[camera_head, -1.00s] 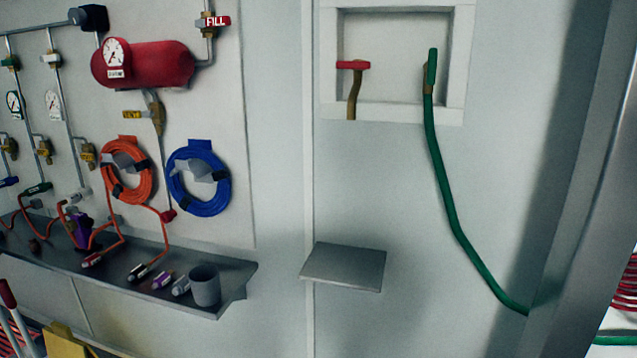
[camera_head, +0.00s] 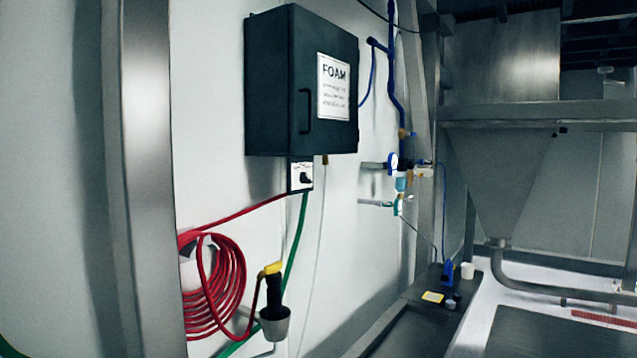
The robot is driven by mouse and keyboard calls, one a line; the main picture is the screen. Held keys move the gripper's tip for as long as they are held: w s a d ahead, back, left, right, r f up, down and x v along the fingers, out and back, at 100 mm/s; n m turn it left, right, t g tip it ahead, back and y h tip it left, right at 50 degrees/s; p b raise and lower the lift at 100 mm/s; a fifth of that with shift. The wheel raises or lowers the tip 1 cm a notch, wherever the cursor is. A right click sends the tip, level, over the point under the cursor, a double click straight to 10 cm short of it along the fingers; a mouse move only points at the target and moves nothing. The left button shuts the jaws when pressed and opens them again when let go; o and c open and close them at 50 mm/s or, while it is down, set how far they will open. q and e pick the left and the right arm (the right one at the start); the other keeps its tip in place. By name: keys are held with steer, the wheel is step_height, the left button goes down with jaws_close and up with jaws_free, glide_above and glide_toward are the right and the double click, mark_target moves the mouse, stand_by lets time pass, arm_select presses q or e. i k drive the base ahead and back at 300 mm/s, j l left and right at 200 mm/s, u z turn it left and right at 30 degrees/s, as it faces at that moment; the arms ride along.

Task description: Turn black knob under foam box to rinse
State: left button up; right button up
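The foam box (camera_head: 270,85) is a dark cabinet on the wall with a white label reading FOAM. Under its left part is a small white plate (camera_head: 295,184) with the black knob (camera_head: 306,178) on it. The knob is small in view, and I cannot read which setting it points to. A red hose and a green hose meet at this plate. Neither of my grippers shows in this view.
A coiled red hose (camera_head: 228,283) hangs at the left, with a yellow-handled nozzle (camera_head: 272,268) in a grey cup (camera_head: 275,323) beside it. A steel post (camera_head: 152,180) stands left of them. Pipes with gauges, a shelf (camera_head: 408,318) and a steel hopper (camera_head: 500,185) are to the right.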

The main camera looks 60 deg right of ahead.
mark_target(304, 178)
steer(key=z, duration=1.9)
steer(key=i+z, duration=0.15)
